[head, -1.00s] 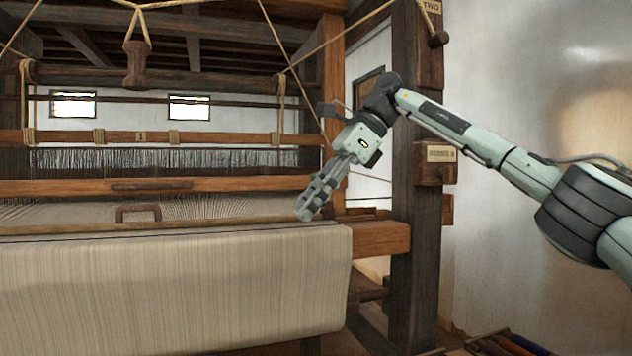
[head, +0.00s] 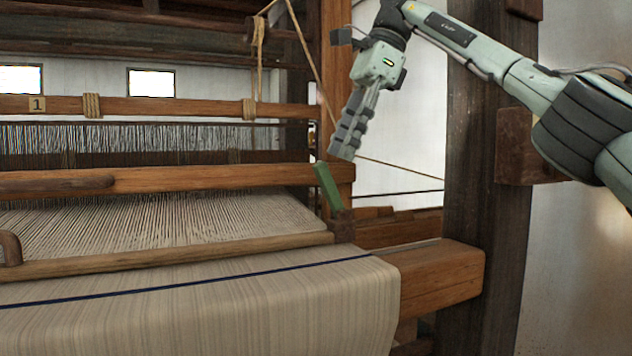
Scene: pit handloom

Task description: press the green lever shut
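The green lever (head: 328,187) stands at the right end of the loom's beams, beside the right edge of the cloth. It is tilted, its top leaning to the left, and its foot meets a dark block. My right gripper (head: 344,152) hangs just above and to the right of the lever's top, fingers pointing down. A small gap seems to show between the fingertips and the lever. The fingers are seen from the side and look close together, so I cannot tell whether they are open or shut. My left gripper is not in view.
The woven cloth (head: 200,315) covers the front beam at lower left. A wooden beam (head: 440,275) juts out to the right of it. A thick dark post (head: 485,220) stands at right. A rope (head: 300,45) hangs down near my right gripper.

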